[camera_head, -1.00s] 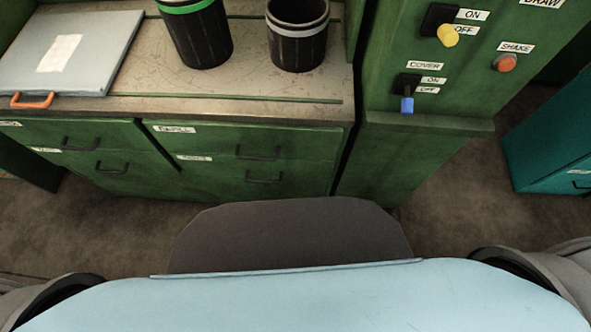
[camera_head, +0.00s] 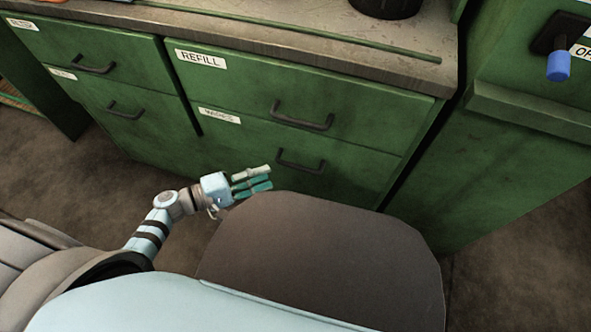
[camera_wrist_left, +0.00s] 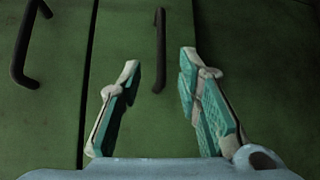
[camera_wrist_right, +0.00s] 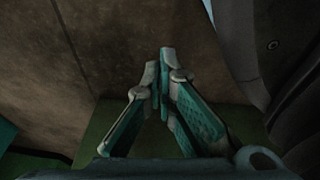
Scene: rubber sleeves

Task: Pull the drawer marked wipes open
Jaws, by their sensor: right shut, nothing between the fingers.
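The lower right drawer (camera_head: 240,140) of the green cabinet is closed. Its small label (camera_head: 219,115) is blurred and may read WIPES; I cannot be sure. Its dark bar handle (camera_head: 301,161) shows in the head view, and the handle (camera_wrist_left: 160,50) is also in the left wrist view. My left gripper (camera_head: 268,178) is open and empty, just left of and below that handle in the head view. In the left wrist view, the handle lies ahead between the lines of the left fingers (camera_wrist_left: 162,75), not gripped. My right gripper (camera_wrist_right: 161,60) is shut and empty, outside the head view.
The REFILL drawer (camera_head: 250,90), with its own handle (camera_head: 303,117), is closed directly above. Two closed drawers are to the left, with handles (camera_head: 93,64) and (camera_head: 125,110). A control panel with a blue switch (camera_head: 558,66) stands right. Brown floor (camera_head: 520,240) is clear at lower right.

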